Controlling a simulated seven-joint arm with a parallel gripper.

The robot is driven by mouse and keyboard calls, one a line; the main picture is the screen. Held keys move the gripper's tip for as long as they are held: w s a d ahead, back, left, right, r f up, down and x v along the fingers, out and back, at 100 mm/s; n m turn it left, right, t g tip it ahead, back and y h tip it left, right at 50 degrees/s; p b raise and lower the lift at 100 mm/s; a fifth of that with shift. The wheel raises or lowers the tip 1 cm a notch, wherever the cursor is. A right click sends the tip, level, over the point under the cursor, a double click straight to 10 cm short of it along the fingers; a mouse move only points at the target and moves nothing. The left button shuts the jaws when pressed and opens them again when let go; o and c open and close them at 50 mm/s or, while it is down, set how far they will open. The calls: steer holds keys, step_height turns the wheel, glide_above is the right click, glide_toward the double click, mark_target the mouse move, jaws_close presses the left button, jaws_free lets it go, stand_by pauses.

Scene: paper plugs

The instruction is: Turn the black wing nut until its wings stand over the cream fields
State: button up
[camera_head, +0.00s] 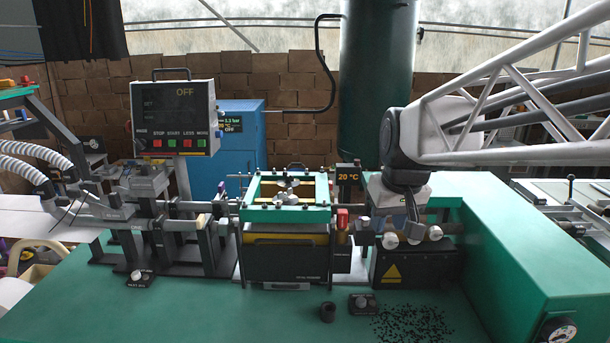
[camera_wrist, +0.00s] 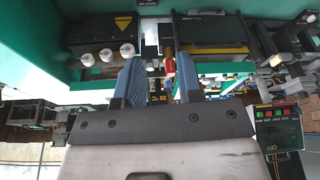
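I cannot pick out the black wing nut or its cream fields with certainty in either view; they are too small or hidden. My gripper (camera_wrist: 158,62) shows in the wrist view as two blue fingers standing apart, with nothing held between them. A red-capped part (camera_wrist: 169,66) of the machine appears in the gap, beyond the fingers. In the head view my gripper hangs from the arm over the black box with a yellow warning triangle (camera_head: 390,271), at the right of the machine; its fingertips are hard to make out there.
The green-framed press (camera_head: 285,217) stands in the middle, left of my arm. White knobs (camera_head: 390,241) stick out above the black box. A small black cup (camera_head: 328,312), a knob block (camera_head: 362,303) and scattered black pellets (camera_head: 412,325) lie in front.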

steer(key=w+a+r+n, duration=0.15)
steer(key=w+a, duration=0.25)
steer(key=w, duration=0.8)
steer(key=n+y, duration=0.2)
steer(key=n, duration=0.2)
glide_toward(288, 177)
steer(key=shift+f+t, duration=0.3)
steer(key=shift+f, duration=0.05)
steer(key=shift+x, duration=3.9)
steer(key=shift+s, duration=0.1)
jaws_close()
